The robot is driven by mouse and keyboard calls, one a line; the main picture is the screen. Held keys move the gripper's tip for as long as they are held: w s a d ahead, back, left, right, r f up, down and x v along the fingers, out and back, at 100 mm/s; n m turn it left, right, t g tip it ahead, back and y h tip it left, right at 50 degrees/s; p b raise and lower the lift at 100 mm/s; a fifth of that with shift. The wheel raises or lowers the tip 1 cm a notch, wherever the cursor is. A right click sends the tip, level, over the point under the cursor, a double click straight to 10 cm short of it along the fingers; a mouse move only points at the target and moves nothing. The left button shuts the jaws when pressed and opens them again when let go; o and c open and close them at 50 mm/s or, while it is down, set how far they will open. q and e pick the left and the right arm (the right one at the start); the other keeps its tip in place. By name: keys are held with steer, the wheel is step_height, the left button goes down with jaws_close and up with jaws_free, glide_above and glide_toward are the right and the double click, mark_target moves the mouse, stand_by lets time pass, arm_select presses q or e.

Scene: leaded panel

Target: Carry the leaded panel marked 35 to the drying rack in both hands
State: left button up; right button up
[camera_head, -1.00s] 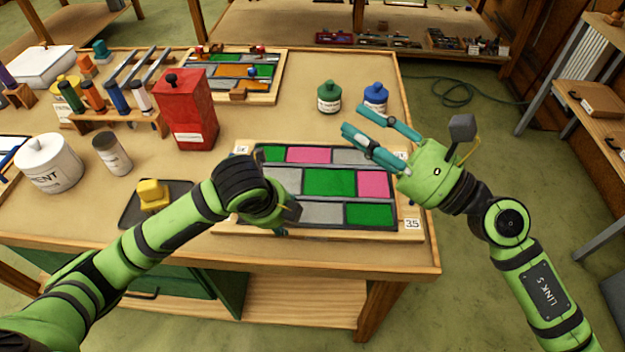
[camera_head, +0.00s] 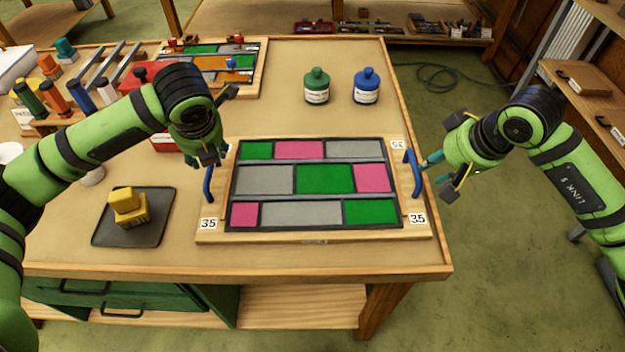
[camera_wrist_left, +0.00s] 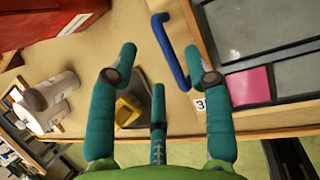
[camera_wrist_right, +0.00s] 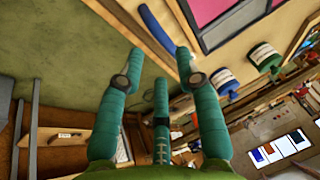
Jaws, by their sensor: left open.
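The leaded panel marked 35 (camera_head: 265,180) lies flat on a wooden board on the bench, with green, pink and grey panes. Blue handles stand at its left (camera_head: 208,186) and right (camera_head: 413,172) ends. My left gripper (camera_head: 205,158) is open above and just behind the left handle; in the left wrist view that handle (camera_wrist_left: 170,52) lies ahead between the spread fingertips. My right gripper (camera_head: 428,166) is beside the right handle, its fingers spread and empty. In the right wrist view this handle (camera_wrist_right: 155,30) is just ahead of the fingertips. I cannot make out a drying rack.
A green jar (camera_head: 317,88) and a blue jar (camera_head: 367,88) stand behind the panel. A dark tray (camera_head: 105,230) with a yellow block is at its left. Another panel (camera_head: 258,75) lies at the back. Shelving (camera_head: 590,95) stands at the right, across open floor.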

mark_target(419, 176)
arm_select(q)
steer(key=shift+x, duration=3.5)
arm_select(e)
steer(key=shift+x, duration=3.5)
steer(key=shift+a+r, duration=0.1)
arm_select(q)
jaws_close()
arm_select(e)
jaws_close()
